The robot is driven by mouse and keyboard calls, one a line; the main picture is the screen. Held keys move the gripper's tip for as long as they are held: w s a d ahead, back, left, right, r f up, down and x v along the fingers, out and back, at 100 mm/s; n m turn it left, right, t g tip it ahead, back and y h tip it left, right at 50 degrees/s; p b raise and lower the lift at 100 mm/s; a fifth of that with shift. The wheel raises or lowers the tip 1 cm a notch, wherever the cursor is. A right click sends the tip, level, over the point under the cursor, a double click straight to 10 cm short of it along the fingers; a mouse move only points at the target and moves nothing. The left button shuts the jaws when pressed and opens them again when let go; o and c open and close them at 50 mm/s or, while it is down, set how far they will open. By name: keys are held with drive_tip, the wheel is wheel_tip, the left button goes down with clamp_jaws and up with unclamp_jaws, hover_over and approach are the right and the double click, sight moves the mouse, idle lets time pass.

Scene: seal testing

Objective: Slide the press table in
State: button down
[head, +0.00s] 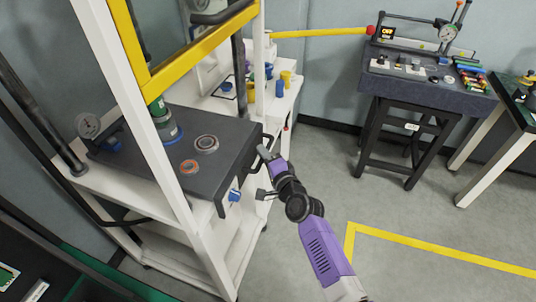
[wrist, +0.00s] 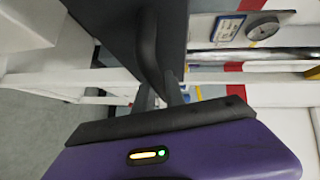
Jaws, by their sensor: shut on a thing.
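The press table (head: 232,150) is a dark grey slab on a white frame in the head view, with its right part sticking out past the white upright. A black handle (head: 264,137) is on its right edge. My gripper (head: 264,172) is at that edge, shut on the handle. In the wrist view, the slab (wrist: 105,25) fills the top, and the curved black handle (wrist: 149,55) runs down to my fingers (wrist: 165,97). The fingertips' exact contact is partly hidden in both views.
Metal rings (head: 206,143) and a green and blue cylinder lie on or over the slab. A yellow-framed guard (head: 190,50) is above it. Another bench (head: 425,88) stands at the back right. The floor to the right is open.

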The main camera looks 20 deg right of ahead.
drive_tip(key=shift+w+a, duration=0.1)
drive_tip(key=shift+a, duration=0.2)
drive_tip(key=c, duration=1.4)
unclamp_jaws()
drive_tip(key=shift+d, duration=0.1)
drive_tip(key=v, duration=0.7)
drive_tip(key=shift+s+p, duration=0.4)
drive_tip(key=shift+p, duration=0.05)
drive_tip(key=shift+d+r, duration=0.1)
